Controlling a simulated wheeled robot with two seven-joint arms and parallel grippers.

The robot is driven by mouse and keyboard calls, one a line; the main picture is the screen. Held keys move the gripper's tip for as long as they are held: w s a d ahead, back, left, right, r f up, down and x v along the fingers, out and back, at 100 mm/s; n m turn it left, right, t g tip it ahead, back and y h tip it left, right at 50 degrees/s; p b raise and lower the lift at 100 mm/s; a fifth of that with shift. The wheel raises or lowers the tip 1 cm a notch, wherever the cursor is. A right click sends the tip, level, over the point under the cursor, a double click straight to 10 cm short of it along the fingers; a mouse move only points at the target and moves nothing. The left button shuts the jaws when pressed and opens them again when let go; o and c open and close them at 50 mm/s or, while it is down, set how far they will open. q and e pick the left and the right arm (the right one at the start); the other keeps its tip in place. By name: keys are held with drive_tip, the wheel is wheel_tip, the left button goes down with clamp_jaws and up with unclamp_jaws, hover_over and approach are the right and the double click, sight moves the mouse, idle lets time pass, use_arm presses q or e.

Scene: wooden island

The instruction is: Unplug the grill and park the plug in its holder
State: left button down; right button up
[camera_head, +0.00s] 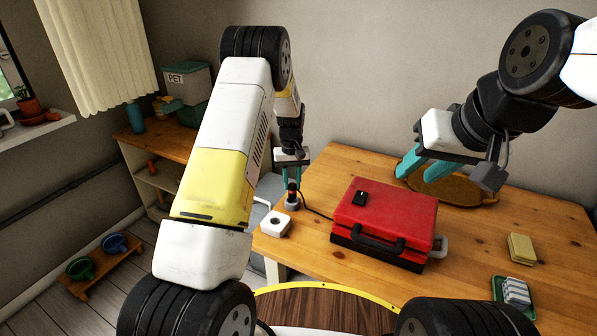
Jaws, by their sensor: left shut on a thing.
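The grill (385,215) is a closed red case with black handles on the wooden table (470,265). Its dark cord (316,214) runs left to the plug (292,187), a small dark piece with an orange band. My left gripper (292,178) points down and is shut on the plug. A small grey-white piece (292,204) shows right under the plug; I cannot tell whether they touch. A white block (275,223) with a dark round opening sits at the table's left edge, just in front. I cannot tell which is socket or holder. My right gripper (426,168) is open and empty.
A brown round board (465,190) lies below my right gripper. A yellow sponge (520,248) and a green tray (500,286) with pale items lie at right. A shelf (150,150) with a PET bin (187,82) stands at back left. The table's middle right is clear.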

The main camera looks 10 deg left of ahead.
sight(292, 184)
use_arm(q)
drive_tip(key=shift+f, duration=1.75)
drive_tip(key=c, duration=1.1)
unclamp_jaws()
wheel_tip(292, 184, up, 8)
drive_tip(key=shift+f, duration=0.1)
